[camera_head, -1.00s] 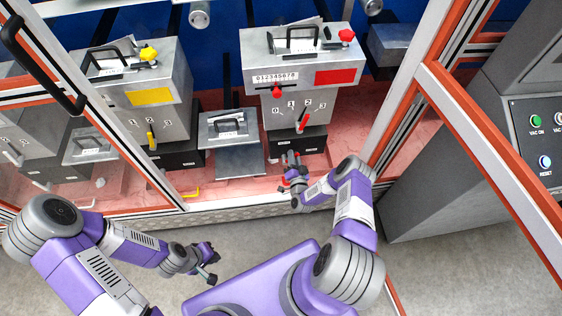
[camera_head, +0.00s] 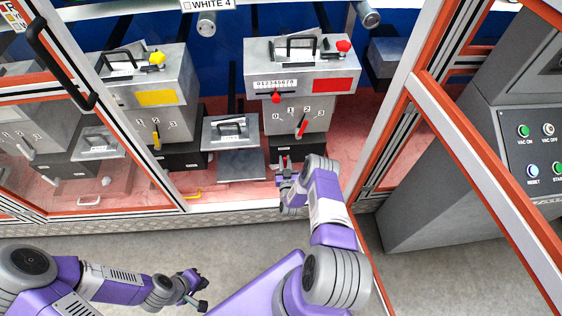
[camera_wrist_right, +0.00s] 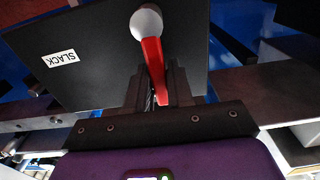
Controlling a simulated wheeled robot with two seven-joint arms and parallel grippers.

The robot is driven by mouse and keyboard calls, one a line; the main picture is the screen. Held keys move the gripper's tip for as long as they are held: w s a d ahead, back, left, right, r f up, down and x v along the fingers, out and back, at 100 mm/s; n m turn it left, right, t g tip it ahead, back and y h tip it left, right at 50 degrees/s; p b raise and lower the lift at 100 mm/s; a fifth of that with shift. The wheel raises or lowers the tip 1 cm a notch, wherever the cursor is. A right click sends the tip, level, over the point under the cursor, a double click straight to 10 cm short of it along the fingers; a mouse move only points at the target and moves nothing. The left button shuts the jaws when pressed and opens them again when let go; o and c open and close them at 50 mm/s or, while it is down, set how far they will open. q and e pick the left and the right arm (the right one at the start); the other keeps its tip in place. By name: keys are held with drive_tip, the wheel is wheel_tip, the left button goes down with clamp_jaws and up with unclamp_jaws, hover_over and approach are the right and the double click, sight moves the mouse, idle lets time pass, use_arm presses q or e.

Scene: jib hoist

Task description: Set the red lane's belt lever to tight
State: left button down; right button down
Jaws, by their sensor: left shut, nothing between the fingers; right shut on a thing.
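The red lane's belt lever, a red bar on a pale round pivot, shows in the right wrist view (camera_wrist_right: 152,60) on a dark box face (camera_wrist_right: 95,60). A "SLACK" label (camera_wrist_right: 60,58) is left of it. The lever's free end lies between my right gripper's fingers (camera_wrist_right: 160,88), which are shut on it. In the head view my right gripper (camera_head: 286,172) is at the black box (camera_head: 296,148) under the red lane's grey unit (camera_head: 300,68), partly hiding the lever. No "TIGHT" label is visible. My left gripper (camera_head: 196,286) is shut and empty over the floor.
The red lane also has a red dial pointer (camera_head: 302,127) and a red slider (camera_head: 276,97) above the box. The yellow lane's unit (camera_head: 150,95) stands left. An orange-edged door frame (camera_head: 480,180) and a grey control cabinet (camera_head: 430,190) bound the right. Grey floor is open in front.

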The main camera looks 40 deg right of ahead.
drive_tip(key=shift+a+f, duration=0.1)
drive_tip(key=shift+a, duration=0.05)
idle(0.3)
drive_tip(key=c, duration=1.1)
unclamp_jaws()
drive_tip(key=p+v, duration=0.2)
drive_tip(key=v, duration=0.5)
drive_tip(key=shift+s+a, duration=0.1)
drive_tip(key=shift+s, duration=0.2)
drive_tip(key=shift+w, duration=0.1)
